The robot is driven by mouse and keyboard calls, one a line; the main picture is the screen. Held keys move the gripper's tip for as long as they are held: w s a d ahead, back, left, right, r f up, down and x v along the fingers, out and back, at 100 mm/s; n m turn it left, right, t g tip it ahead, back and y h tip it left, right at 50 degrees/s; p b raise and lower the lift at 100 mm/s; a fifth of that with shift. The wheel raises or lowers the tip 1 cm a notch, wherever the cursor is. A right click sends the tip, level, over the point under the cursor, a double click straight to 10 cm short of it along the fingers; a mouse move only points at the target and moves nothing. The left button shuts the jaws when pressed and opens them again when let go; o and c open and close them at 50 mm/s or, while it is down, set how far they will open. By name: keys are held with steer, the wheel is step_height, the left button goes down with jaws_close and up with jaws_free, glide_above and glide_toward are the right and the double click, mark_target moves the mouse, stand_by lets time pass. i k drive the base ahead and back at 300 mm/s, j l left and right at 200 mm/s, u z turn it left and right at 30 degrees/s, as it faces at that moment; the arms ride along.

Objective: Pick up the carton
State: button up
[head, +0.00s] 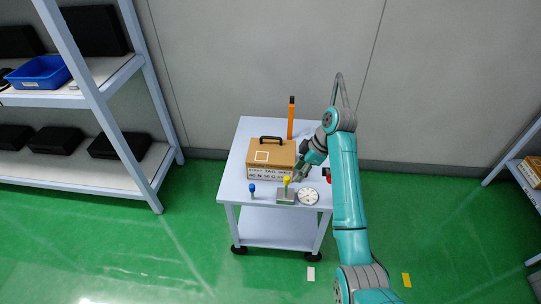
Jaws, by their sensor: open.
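The carton (271,156) is a brown box with a black handle on top and dark print on its front side. It stands upright on the pale table (235,180). My gripper (297,177) is at the right end of the carton, low near its front right corner. It is open, and nothing shows between its fingers. The fingers are small in the picture, and I cannot tell whether they touch the carton.
An orange post (291,118) stands behind the carton. In front are a blue-topped peg (252,190), a grey block with a yellow top (286,195) and a round white dial (308,196). A red and black item (327,175) lies right. A shelf (90,97) stands left.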

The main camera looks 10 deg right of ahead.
mark_target(269, 158)
steer(key=i, duration=0.85)
